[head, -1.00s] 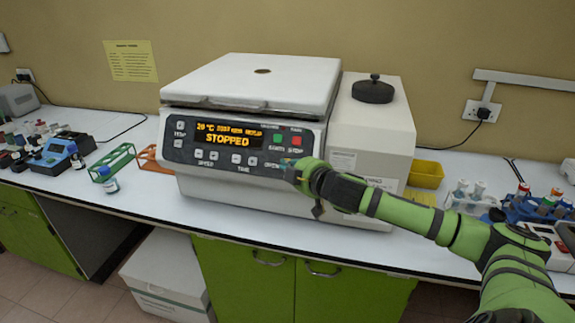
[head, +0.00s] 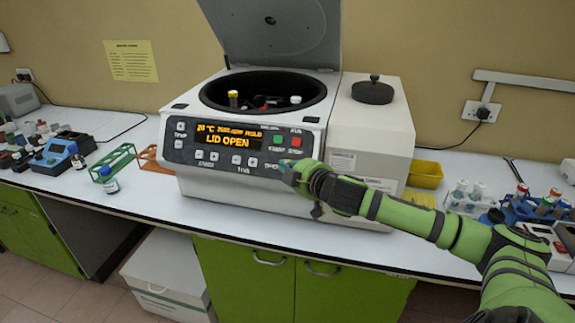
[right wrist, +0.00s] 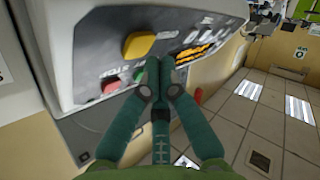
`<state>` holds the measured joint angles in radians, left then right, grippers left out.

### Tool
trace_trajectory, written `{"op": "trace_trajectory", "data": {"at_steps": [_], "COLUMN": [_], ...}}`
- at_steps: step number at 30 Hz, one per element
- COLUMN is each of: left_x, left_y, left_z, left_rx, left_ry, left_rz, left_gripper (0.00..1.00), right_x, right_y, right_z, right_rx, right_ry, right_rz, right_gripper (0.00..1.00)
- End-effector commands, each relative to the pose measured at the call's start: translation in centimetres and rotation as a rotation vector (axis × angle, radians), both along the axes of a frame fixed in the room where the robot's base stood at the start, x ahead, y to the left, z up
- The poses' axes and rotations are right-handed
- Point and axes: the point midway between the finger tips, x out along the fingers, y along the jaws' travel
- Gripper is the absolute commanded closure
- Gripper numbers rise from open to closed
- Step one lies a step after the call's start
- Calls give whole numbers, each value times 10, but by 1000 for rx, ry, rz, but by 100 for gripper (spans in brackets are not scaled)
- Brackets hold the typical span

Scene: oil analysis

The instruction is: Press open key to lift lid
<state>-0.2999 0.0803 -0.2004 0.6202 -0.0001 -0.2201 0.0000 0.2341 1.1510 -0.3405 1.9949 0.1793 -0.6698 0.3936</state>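The white centrifuge (head: 245,205) stands on the bench with its grey lid (head: 290,35) raised up behind the round dark chamber (head: 215,98). A few tubes with yellow, red and white tops show inside the chamber. The display (head: 228,138) reads "LID OPEN". My right gripper (head: 287,168) is at the right end of the lower key row, by the open key, which its tips hide. In the right wrist view its green fingers (right wrist: 160,68) are closed together against or very near the panel; I cannot tell if they touch. My left gripper is not in view.
A green rack (head: 113,160) and an orange rack (head: 150,158) stand left of the centrifuge. A yellow bin (head: 427,174) and a blue tube rack (head: 535,208) are to its right. A black round knob piece (head: 372,90) sits on its right housing.

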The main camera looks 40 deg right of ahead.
Motion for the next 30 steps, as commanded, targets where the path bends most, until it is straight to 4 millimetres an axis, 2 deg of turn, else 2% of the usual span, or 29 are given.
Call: {"op": "trace_trajectory", "data": {"at_steps": [5, 18, 30], "left_x": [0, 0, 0], "left_y": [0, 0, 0], "left_z": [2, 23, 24], "left_rx": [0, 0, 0], "left_ry": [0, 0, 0], "left_rz": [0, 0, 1], "left_gripper": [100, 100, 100], "right_x": [-1, -23, -27], "right_y": [2, 28, 32], "right_z": [2, 25, 27], "right_rx": [0, 1, 0], "right_ry": [0, 0, 0], "right_rz": [1, 3, 0], "right_gripper": [100, 100, 100]}}
